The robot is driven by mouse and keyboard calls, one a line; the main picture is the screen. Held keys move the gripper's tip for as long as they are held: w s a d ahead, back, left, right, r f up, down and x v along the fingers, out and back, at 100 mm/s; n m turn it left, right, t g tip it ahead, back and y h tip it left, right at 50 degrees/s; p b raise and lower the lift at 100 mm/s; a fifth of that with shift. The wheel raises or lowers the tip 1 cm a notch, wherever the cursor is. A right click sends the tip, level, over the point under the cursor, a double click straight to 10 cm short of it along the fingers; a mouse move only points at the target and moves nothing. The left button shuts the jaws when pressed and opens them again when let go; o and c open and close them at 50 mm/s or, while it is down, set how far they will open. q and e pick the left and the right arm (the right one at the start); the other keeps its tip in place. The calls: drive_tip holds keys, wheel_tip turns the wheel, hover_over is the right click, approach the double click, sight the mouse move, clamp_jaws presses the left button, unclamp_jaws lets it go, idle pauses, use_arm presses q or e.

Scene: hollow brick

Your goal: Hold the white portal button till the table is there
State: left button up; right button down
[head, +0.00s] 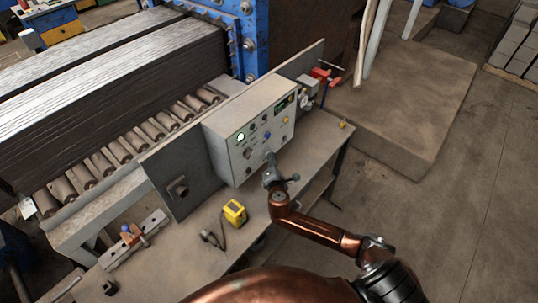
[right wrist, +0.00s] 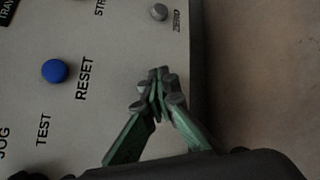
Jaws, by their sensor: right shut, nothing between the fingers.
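The grey control box (head: 238,150) stands on the workbench, with several buttons and a small display on its front. A white, lit button (head: 241,136) shows at its upper left. My right gripper (head: 270,160) is at the lower part of the panel, below and right of the white button. In the right wrist view its fingers (right wrist: 157,88) are closed together over bare panel; I cannot tell whether they touch it. There a blue button (right wrist: 54,71) sits between TEST and RESET, and a grey button (right wrist: 158,12) is by ZERO. The white button cannot be made out there.
A roller conveyor (head: 108,152) runs behind the workbench (head: 172,258), with dark stacked slabs (head: 110,75) above it. A yellow device (head: 235,212) with a cable lies on the bench. A red clamp (head: 325,76) is past the box. The floor (head: 440,200) at right is clear.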

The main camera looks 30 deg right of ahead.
drive_tip(key=shift+s, duration=0.1)
drive_tip(key=shift+s+d+p, duration=0.3)
drive_tip(key=shift+s+p, duration=0.05)
drive_tip(key=shift+s, duration=0.35)
drive_tip(key=s, duration=0.1)
drive_tip(key=s+d+p, duration=0.1)
drive_tip(key=s, duration=0.1)
drive_tip(key=s+d, duration=0.1)
drive_tip(key=shift+s, duration=0.35)
idle(0.5)
